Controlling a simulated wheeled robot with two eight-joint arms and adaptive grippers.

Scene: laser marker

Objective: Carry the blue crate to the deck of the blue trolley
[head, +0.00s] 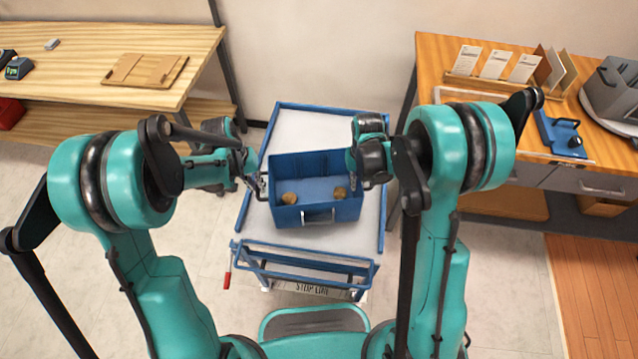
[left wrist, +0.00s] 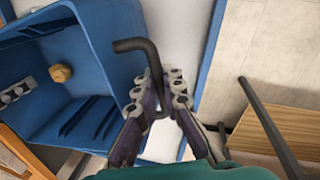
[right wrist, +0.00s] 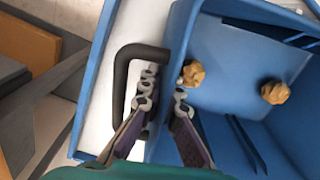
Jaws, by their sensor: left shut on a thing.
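The blue crate (head: 318,213) is over the pale deck (head: 300,128) of the blue trolley (head: 258,165), roughly level; I cannot tell whether it touches the deck. Two brown lumps (head: 289,198) lie inside it. My left gripper (head: 256,184) is at the crate's left side, shut on a dark side handle (left wrist: 133,44) of the crate. My right gripper (right wrist: 163,98) is at the right side, its fingers apart, beside the other dark handle (right wrist: 121,85) and the crate's rim. The head view hides the right fingertips.
A wooden table (head: 90,62) stands at the back left. A wooden bench (head: 455,65) with card holders, a grey machine (head: 612,92) and a blue fixture (head: 562,135) stands at the right. The trolley's push handle (head: 305,252) is on my side. The deck behind the crate is clear.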

